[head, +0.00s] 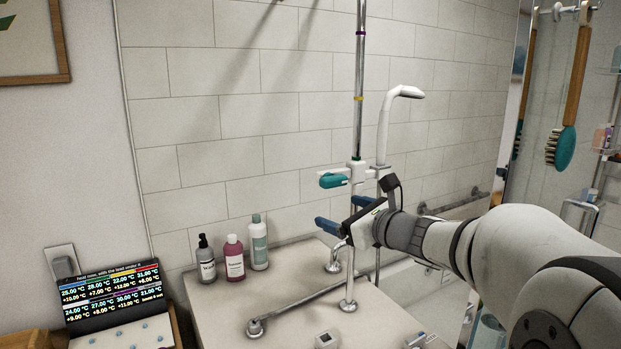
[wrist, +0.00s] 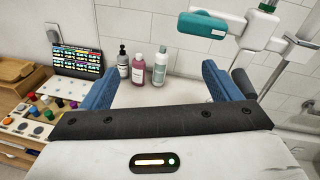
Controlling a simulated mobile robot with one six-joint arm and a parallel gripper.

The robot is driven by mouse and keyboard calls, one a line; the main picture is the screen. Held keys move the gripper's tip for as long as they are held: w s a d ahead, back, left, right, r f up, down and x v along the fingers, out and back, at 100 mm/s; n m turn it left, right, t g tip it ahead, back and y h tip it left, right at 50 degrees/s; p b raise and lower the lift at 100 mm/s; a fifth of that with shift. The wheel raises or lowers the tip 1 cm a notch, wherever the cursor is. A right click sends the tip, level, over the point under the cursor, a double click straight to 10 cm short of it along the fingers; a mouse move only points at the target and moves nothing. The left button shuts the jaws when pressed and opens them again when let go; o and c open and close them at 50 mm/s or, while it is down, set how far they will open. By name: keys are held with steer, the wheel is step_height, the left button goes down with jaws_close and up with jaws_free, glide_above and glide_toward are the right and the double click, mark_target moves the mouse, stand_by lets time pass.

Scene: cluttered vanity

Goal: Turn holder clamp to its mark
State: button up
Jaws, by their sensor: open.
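The holder clamp (head: 356,172) is a white block around an upright metal pole (head: 359,110), with a teal lever (head: 332,180) pointing left. In the wrist view the clamp (wrist: 262,22) and teal lever (wrist: 202,25) show at the upper right. A white shower handle (head: 384,125) stands upright just right of the pole. The pole has a purple ring (head: 361,33) and a yellow ring (head: 359,98); I cannot tell which mark is the clamp's. My gripper (head: 345,213) is open with blue fingers, below the lever and apart from it. Nothing is between the fingers (wrist: 154,72).
Several bottles, including a pink one (head: 234,259), stand on the counter (head: 245,308) by the tiled wall. A metal bar (head: 303,305) and taps lie below the gripper. A dark display (head: 113,294) stands at left, and a brush (head: 562,145) hangs at right.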

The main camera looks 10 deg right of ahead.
mark_target(337, 184)
steer(key=w+r+m, duration=0.1)
steer(key=w, duration=0.2)
steer(key=w+r+m+t+p, duration=0.1)
steer(key=w, duration=0.2)
steer(key=w+r+m+t+h+p, duration=0.1)
steer(key=w, duration=0.2)
steer(key=shift+w+d+m, duration=0.2)
steer(key=shift+w+m, duration=0.1)
steer(key=shift+m, duration=0.1)
steer(key=shift+c, duration=0.4)
steer(key=shift+f, duration=0.1)
steer(key=c, duration=0.9)
